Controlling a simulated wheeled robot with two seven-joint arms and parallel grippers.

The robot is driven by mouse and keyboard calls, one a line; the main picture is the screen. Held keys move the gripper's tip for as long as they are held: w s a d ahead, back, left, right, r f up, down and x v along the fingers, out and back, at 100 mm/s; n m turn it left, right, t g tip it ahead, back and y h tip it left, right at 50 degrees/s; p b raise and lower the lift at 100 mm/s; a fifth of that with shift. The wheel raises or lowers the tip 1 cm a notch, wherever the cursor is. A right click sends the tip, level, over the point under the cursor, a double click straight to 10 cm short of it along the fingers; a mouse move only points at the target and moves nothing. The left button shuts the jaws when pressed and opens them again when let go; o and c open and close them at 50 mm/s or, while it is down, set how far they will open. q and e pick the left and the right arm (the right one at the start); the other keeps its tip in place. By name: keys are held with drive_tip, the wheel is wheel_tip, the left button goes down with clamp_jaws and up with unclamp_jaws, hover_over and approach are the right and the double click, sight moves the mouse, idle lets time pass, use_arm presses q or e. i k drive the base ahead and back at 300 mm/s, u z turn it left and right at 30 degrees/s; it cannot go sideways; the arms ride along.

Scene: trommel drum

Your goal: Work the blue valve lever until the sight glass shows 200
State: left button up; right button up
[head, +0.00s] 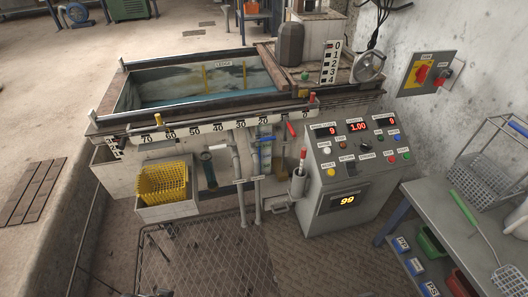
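Neither of my grippers can be made out. Small dark shapes at the bottom edge are too cut off to identify.
The control cabinet (345,185) has red displays, buttons and a lower display reading 99. A yellow basket (163,182) sits front left of the tank (200,116). A metal grating (195,258) covers the floor in front. A grey table (445,228) with a green-handled skimmer stands right.

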sight(268, 139)
drive_tip(key=u, duration=0.05)
drive_tip(key=k, duration=1.15)
drive_tip(key=z, duration=1.15)
drive_tip(key=i, duration=1.6)
drive_tip(key=u, duration=1)
drive_tip(key=i, duration=0.6)
drive_tip(key=u, duration=0.6)
